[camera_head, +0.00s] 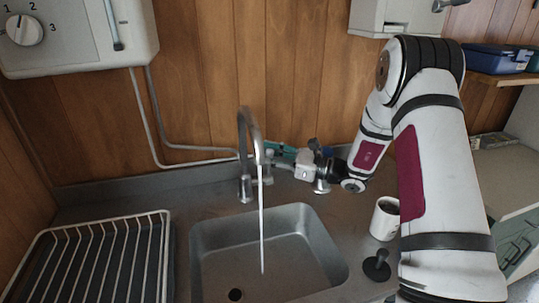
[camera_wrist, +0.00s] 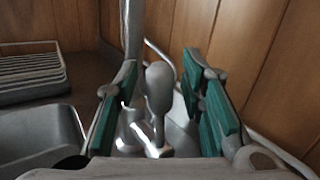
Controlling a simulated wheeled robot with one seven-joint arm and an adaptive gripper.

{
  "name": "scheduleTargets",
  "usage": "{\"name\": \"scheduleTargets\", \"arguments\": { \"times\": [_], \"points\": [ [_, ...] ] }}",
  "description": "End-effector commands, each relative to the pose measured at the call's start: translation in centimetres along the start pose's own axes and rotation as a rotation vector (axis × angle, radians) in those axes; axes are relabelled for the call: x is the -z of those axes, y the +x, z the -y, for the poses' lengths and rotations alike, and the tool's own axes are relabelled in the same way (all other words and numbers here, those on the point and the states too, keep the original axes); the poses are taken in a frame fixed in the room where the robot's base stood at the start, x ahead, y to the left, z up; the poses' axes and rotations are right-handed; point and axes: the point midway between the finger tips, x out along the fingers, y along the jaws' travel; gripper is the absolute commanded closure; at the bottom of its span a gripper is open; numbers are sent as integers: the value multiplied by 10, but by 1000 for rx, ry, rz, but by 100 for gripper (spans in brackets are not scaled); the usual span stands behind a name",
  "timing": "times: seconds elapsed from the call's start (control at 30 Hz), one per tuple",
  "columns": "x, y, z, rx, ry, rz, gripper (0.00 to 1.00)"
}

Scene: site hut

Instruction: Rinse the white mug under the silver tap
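The silver tap (camera_head: 249,128) stands behind the sink, and a thin stream of water (camera_head: 262,225) falls from its spout into the basin. The white mug (camera_head: 384,219) stands upright on the counter right of the sink, below my arm and partly hidden by it. My gripper (camera_head: 274,152) is at the tap's right side, away from the mug. In the wrist view, its teal-padded fingers (camera_wrist: 160,82) are spread either side of a rounded grey tap part (camera_wrist: 158,92). Gaps show beside that part; I cannot tell exactly how deep it sits. The mug is not in the wrist view.
The grey sink basin (camera_head: 204,258) has a dark drain. A wire dish rack (camera_head: 103,222) stands at left. A black plunger-like object (camera_head: 377,265) stands in front of the mug. A white water heater (camera_head: 75,38) and a white dispenser (camera_head: 377,17) hang on the wooden wall.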

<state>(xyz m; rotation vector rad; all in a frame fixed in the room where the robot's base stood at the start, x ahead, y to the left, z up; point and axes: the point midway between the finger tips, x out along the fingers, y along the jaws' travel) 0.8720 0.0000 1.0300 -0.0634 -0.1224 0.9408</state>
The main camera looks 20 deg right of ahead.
Motion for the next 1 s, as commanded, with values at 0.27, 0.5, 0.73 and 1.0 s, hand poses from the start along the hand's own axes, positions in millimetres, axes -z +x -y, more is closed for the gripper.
{"name": "scheduleTargets", "arguments": {
  "times": [0.27,0.5,0.73,1.0],
  "points": [
    [-1,0,0,0,0,1,62],
    [-28,2,3,1,-4,2,62],
    [-70,5,8,1,-4,2,62],
    [-97,7,11,1,-1,0,62]
  ]
}}
